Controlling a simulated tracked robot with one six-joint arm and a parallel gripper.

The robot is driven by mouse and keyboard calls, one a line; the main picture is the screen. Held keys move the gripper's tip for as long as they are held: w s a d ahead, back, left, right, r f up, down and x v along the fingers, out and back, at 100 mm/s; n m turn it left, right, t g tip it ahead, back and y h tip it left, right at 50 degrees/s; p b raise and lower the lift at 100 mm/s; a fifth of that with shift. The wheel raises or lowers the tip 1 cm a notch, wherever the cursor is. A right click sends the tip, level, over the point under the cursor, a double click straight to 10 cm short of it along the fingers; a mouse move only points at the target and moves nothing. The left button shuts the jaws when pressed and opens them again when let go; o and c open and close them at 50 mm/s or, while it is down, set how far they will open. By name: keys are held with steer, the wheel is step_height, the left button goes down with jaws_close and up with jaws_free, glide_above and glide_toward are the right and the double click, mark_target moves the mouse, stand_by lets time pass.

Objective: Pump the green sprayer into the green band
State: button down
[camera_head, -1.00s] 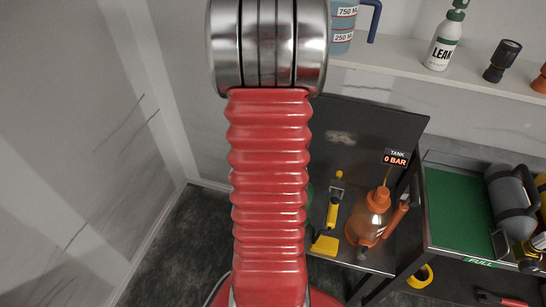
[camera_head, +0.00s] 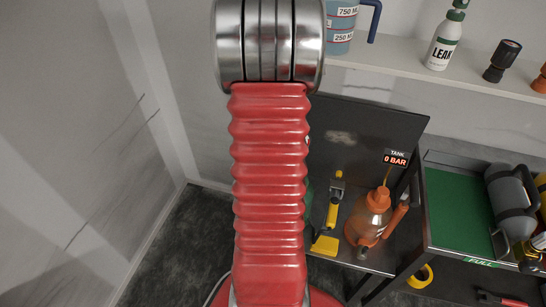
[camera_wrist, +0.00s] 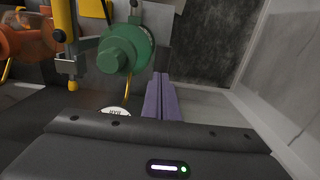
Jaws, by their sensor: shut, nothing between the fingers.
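The green sprayer (camera_wrist: 125,50) shows in the wrist view, with its round knob facing the camera. In the head view my red arm hides nearly all of it. A display (camera_head: 396,158) marked TANK reads 0 BAR in the head view. I cannot make out a green band on any gauge. My gripper (camera_wrist: 161,76) has purple fingers, shut and empty, just below and right of the green sprayer in the wrist view. I cannot tell whether they touch it. My arm hides the gripper in the head view.
An orange sprayer (camera_head: 368,219) stands on the dark bench, with a yellow tool (camera_head: 327,229) to its left. A green-topped cart (camera_head: 457,205) stands at right. A shelf (camera_head: 400,52) above holds a LEAK bottle (camera_head: 443,46) and a blue-handled jug (camera_head: 342,25). Walls close the left side.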

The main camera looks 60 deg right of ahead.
steer(key=shift+f, duration=1.3)
steer(key=shift+r, duration=2.55)
steer(key=shift+f, duration=0.15)
stand_by(0.6)
stand_by(1.1)
stand_by(1.7)
steer(key=shift+r, duration=0.2)
stand_by(0.4)
